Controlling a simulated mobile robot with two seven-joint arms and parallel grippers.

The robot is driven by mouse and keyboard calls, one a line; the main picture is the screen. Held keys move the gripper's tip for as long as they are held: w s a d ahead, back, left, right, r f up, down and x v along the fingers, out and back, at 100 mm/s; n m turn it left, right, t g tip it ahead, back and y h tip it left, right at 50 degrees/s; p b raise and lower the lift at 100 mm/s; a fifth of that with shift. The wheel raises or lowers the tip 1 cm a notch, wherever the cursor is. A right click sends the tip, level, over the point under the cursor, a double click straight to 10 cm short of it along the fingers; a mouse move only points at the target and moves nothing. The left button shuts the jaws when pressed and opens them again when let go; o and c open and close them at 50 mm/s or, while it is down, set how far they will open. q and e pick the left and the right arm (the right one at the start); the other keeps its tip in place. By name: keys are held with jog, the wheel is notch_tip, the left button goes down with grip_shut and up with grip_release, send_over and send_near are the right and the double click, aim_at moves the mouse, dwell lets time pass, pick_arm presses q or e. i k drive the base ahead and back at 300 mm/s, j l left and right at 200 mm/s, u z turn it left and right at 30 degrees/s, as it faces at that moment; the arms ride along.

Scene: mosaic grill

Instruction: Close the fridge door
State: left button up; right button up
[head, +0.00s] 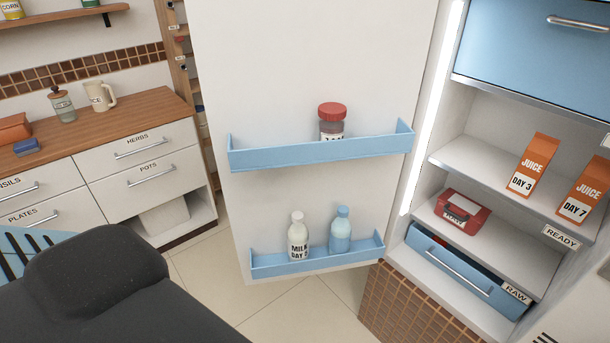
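The fridge door (305,80) stands wide open in the middle of the head view, with its white inner side facing me. Its upper blue shelf (320,154) holds a jar with a red lid (331,120). Its lower blue shelf (318,262) holds a milk bottle (298,238) and a light blue bottle (340,232). The fridge interior (450,150) is open at the right, with juice cartons (533,166) and a red box (462,212) on its shelves. Neither gripper shows; a dark rounded part of mine fills the lower left corner.
A wooden counter (140,110) with white drawers, a mug (99,96) and a jar (61,104) stands at the left. A blue bin (460,268) marked RAW sits low in the fridge. Bare tiled floor (300,310) lies below the door.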

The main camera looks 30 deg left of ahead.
aim_at(266, 69)
jog(key=j+z, duration=0.2)
jog(key=j, duration=0.25)
jog(key=k+j+z, duration=0.15)
jog(key=j, duration=0.3)
jog(key=k+j+z, duration=0.2)
jog(key=j, duration=0.25)
jog(key=j+z, duration=0.15)
jog(key=j, duration=0.25)
jog(key=j+z, duration=0.2)
jog(key=j, duration=0.25)
jog(key=k+j+z, duration=0.2)
jog(key=j, duration=0.25)
jog(key=j+z, duration=0.4)
jog(key=j, duration=0.5)
jog(key=j+z, duration=0.4)
jog(key=j, duration=0.5)
jog(key=j+z, duration=0.1)
jog(key=j, duration=0.3)
jog(key=i+j, duration=0.15)
jog(key=j, duration=0.25)
jog(key=z, duration=0.05)
